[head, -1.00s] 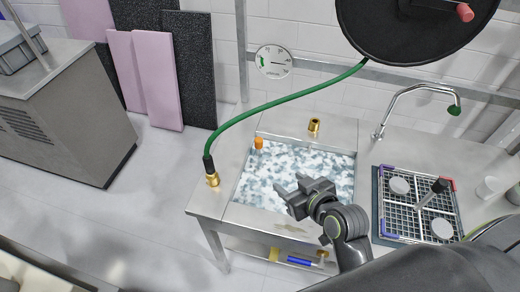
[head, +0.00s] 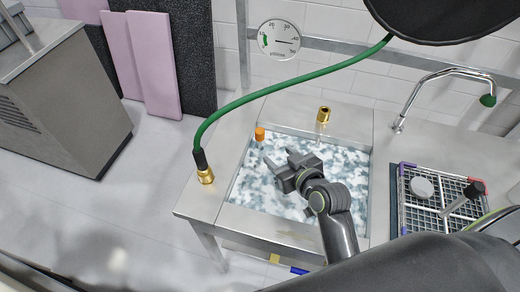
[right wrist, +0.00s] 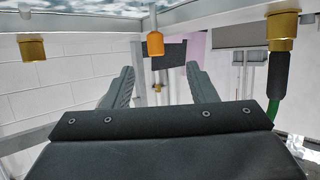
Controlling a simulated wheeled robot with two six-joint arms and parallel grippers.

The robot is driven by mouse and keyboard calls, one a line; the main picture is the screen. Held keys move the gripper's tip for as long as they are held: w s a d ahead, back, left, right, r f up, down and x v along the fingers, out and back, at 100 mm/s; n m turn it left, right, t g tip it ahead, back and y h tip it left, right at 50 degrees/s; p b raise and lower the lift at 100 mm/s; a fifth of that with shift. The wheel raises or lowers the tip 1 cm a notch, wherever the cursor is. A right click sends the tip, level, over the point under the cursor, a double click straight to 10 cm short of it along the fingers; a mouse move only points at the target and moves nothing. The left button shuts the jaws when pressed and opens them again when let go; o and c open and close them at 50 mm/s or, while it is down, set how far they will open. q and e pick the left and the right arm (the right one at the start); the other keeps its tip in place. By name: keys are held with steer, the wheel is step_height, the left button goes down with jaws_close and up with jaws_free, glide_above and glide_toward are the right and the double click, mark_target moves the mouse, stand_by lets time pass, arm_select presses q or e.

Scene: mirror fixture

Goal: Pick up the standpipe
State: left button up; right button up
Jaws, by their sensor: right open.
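The standpipe stands in the water-filled sink basin (head: 235,205), near its back left corner. Its orange top (head: 259,134) shows above the mottled water; its lower part is hidden in the head view. The right wrist view, which looks upside down, shows the orange top (right wrist: 155,43) with a thin grey pipe. My right gripper (head: 279,156) is open and empty over the basin, to the right of and nearer than the orange top. In the wrist view the orange top appears between the two fingers (right wrist: 160,70), beyond their tips. My left gripper is not in view.
A brass fitting (head: 323,115) stands at the basin's back rim. A green hose (head: 270,87) ends in a brass coupling (head: 205,176) on the left ledge. A tap (head: 440,78) and a rack (head: 425,215) are at right. A gauge (head: 278,39) hangs behind.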

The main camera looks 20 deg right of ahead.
mark_target(262, 137)
steer(key=x, duration=0.8)
steer(key=shift+w+f+p, duration=0.15)
steer(key=shift+w+p, duration=0.1)
steer(key=shift+p, duration=0.15)
steer(key=shift+w+d+r+p+x, duration=0.1)
steer(key=shift+d+p+x, duration=0.05)
steer(key=shift+x, duration=0.6)
steer(key=shift+w+d+r+p+x, duration=0.1)
steer(key=shift+p+x, duration=0.1)
steer(key=shift+x, duration=0.6)
steer(key=shift+d+r+p+x, duration=0.15)
steer(key=shift+x, duration=0.6)
steer(key=shift+w+a+f, duration=0.15)
steer(key=shift+w+f, duration=0.05)
steer(key=shift+w, duration=0.2)
steer(key=shift+c, duration=0.3)
jaws_close()
